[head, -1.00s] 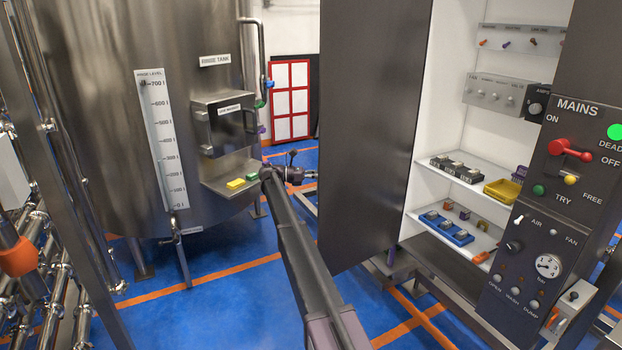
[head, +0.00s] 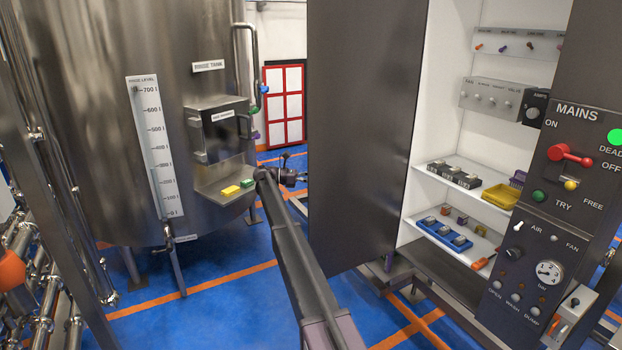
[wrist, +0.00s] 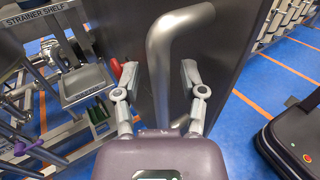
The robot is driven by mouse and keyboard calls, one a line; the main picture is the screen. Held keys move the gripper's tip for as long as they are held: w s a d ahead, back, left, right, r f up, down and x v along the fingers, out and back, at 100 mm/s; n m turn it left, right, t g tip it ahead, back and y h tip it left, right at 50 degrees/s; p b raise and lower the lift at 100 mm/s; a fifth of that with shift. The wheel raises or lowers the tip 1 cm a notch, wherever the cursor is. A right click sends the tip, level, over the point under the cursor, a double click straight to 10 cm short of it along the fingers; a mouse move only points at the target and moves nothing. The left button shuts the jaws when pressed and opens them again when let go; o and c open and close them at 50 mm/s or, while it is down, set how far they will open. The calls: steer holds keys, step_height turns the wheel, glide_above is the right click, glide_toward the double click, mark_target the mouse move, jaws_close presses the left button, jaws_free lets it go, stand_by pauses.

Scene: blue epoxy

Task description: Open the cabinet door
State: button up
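The cabinet door (head: 362,140) is a dark grey panel standing swung open at the left of the cabinet (head: 452,120), whose white inside shows. The door's handle, a thick grey curved bar (wrist: 162,80), shows in the wrist view in front of the dark door face. My gripper (wrist: 160,82) has one finger on each side of the bar, fingers spread. A gap shows between the fingers and the bar, so it is not clearly clamped. In the head view my wrist (head: 288,177) reaches behind the door's left edge; the handle and fingertips are hidden there.
A steel rinse tank (head: 90,120) with a small ledge (head: 225,185) stands left of the door. A control panel (head: 560,180) with a red switch is at right. Pipes fill the far left.

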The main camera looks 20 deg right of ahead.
steer(key=shift+a, duration=0.15)
steer(key=v, duration=0.7)
stand_by(0.5)
steer(key=shift+w+a, duration=0.1)
steer(key=shift+w, duration=0.05)
steer(key=s+a+f+m+t+y+p, duration=0.1)
steer(key=s+f+m+t+y, duration=0.2)
steer(key=s, duration=0.6)
steer(key=s+a+f+y+p, duration=0.15)
steer(key=s+f, duration=0.25)
steer(key=s, duration=0.5)
steer(key=s+a+f+m+t+y, duration=0.2)
steer(key=s+f+y, duration=0.15)
steer(key=s, duration=0.65)
steer(key=s+a+f+m+t+y+p, duration=0.1)
steer(key=s+a+m+y, duration=0.3)
steer(key=s, duration=0.7)
steer(key=s+a+f+m+t+y+p, duration=0.1)
steer(key=s+a+f+m+y, duration=0.1)
steer(key=s+a, duration=0.6)
steer(key=s+m+y, duration=0.1)
steer(key=s+y, duration=0.1)
steer(key=s, duration=0.1)
steer(key=shift+s+f+m+t, duration=0.3)
steer(key=shift+s+f+m, duration=0.05)
steer(key=shift+m, duration=0.05)
